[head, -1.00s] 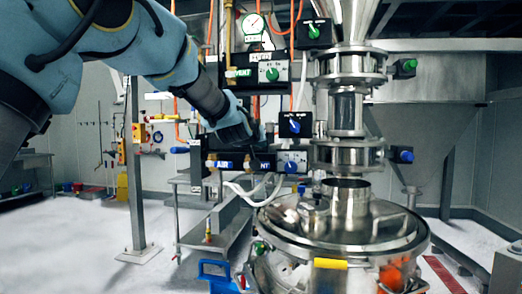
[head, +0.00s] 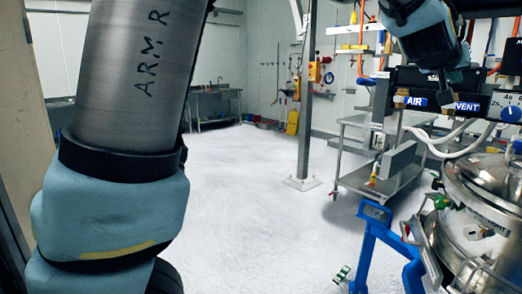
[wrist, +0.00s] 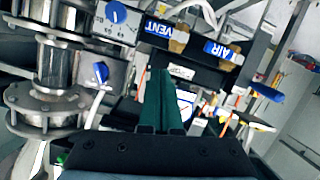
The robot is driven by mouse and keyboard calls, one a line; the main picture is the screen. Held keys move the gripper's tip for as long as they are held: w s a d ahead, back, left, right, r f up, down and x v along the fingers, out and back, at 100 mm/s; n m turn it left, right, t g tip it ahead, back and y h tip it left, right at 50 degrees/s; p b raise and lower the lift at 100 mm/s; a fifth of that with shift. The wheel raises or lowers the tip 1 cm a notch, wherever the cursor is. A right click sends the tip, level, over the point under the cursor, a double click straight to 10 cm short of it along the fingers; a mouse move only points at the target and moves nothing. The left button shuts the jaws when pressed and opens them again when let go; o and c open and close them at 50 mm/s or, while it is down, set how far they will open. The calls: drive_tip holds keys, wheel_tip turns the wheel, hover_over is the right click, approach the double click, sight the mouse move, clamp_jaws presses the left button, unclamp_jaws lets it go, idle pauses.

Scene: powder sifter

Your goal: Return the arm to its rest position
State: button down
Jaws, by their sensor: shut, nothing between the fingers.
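My gripper (wrist: 164,80) shows in the wrist view with its two green fingers together and nothing between them. In the head view my wrist and gripper (head: 448,76) are at the upper right, in front of the valve panel (head: 432,104) with its blue AIR and VENT labels. In the wrist view the fingers point towards the same panel (wrist: 190,44). I cannot tell the gap between the fingertips and the panel. My upper arm, marked ARM R, fills the left of the head view, and the links between it and the wrist are out of view.
The steel sifter vessel (head: 480,205) stands at the right edge, with a blue stand (head: 385,245) beside it. A steel cart (head: 385,175) and a post (head: 304,110) stand behind. The white floor (head: 250,190) in the middle is clear. A sink bench (head: 212,95) is far back.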

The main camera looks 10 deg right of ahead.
drive_tip(key=w+a+f+n+y, duration=0.1)
drive_tip(key=w+a+f+y, duration=0.1)
drive_tip(key=w+a+f, duration=0.5)
drive_tip(key=w+a+f+n+y, duration=0.1)
drive_tip(key=a+f+y, duration=0.35)
drive_tip(key=a, duration=0.75)
drive_tip(key=w+a+f+n+y, duration=0.15)
drive_tip(key=w+a+f, duration=0.25)
drive_tip(key=a+f, duration=0.45)
drive_tip(key=s+a+f+n+g+y, duration=0.1)
drive_tip(key=s+a+f, duration=0.3)
drive_tip(key=a, duration=0.5)
drive_tip(key=s+a+f+n+g+y, duration=0.2)
drive_tip(key=s+a+f+g, duration=0.1)
drive_tip(key=a, duration=0.6)
drive_tip(key=s+a+f+n+g+y, duration=0.1)
drive_tip(key=s+a+f, duration=0.4)
drive_tip(key=a, duration=0.5)
drive_tip(key=shift+s+f+g, duration=0.3)
drive_tip(key=shift+s+g, duration=0.05)
drive_tip(key=shift+g, duration=0.15)
